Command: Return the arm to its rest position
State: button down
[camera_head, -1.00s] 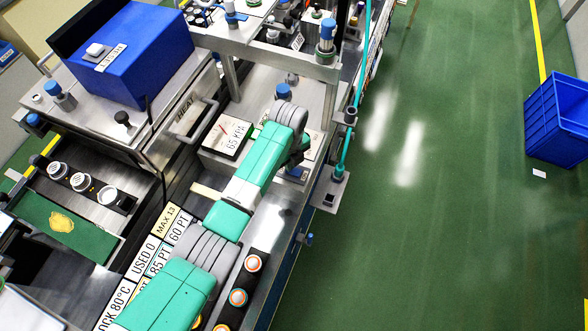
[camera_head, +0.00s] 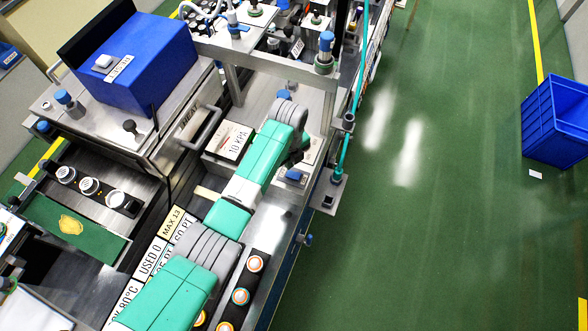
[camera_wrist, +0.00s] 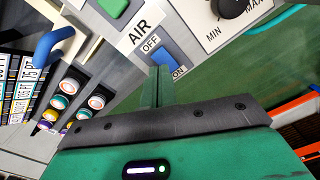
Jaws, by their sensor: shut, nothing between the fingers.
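In the wrist view my gripper (camera_wrist: 161,86) shows as two narrow fingers pressed together, with nothing between them. They point at a panel with a blue switch (camera_wrist: 163,59) between the printed words OFF and ON, under the label AIR (camera_wrist: 139,30). I cannot tell whether the fingertips touch the switch. In the head view my green and grey arm (camera_head: 262,160) reaches over the bench from the bottom towards the middle. Its end hides my gripper there.
A gauge reading 10 KPA (camera_head: 229,141) stands left of my arm. A blue box (camera_head: 130,62) sits on a metal machine (camera_head: 165,130) at upper left. Metal posts (camera_head: 330,100) rise near my arm's end. Round orange-ringed buttons (camera_head: 240,296) lie beside my arm.

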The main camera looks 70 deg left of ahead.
notch_tip(320, 180, up, 2)
jog(key=shift+r+p, duration=0.25)
jog(key=shift+p, duration=0.6)
